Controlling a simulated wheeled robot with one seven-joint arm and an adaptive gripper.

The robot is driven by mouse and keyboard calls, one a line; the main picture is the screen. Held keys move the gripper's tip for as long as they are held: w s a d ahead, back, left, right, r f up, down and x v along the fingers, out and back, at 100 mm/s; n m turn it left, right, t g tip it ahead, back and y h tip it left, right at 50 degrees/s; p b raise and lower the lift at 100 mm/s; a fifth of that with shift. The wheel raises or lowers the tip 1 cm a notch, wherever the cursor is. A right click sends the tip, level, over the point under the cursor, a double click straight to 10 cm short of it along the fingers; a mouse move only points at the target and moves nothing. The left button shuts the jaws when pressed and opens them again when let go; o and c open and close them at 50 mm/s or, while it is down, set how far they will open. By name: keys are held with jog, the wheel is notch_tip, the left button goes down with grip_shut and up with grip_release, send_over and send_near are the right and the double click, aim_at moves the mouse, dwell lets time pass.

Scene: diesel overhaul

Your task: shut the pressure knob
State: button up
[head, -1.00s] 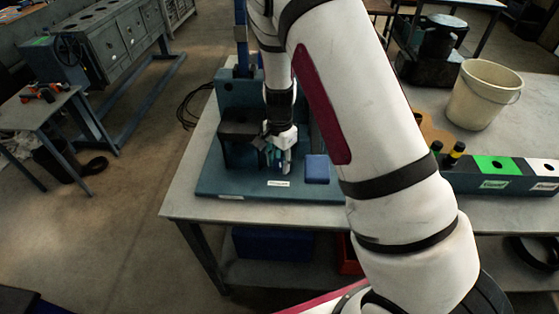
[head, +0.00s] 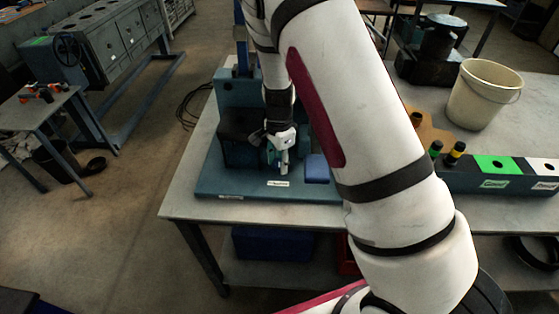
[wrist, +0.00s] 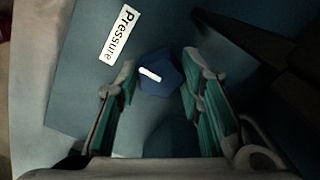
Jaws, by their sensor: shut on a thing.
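The pressure knob (wrist: 152,84) is a blue, many-sided knob with a short white mark on top. It sits on a blue-grey plate beside a white label (wrist: 119,34) reading "Pressure". In the wrist view the knob lies between the tips of the two green-padded fingers of my gripper (wrist: 159,82), which is shut on it. The white mark runs slantwise, from upper left to lower right. In the head view my gripper (head: 282,165) points down at the blue-grey stand (head: 232,189) on the table, and the knob is hidden there.
A blue block (head: 317,168) stands on the stand just right of my gripper. A dark block (head: 238,140) rises close on its left. Further right on the table (head: 185,205) are a cream bucket (head: 484,95) and a rack with a green panel (head: 493,165).

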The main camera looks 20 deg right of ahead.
aim_at(279, 162)
jog(key=o, duration=1.2)
jog(key=shift+w, duration=0.1)
jog(key=shift+c, duration=0.2)
notch_tip(279, 162, up, 12)
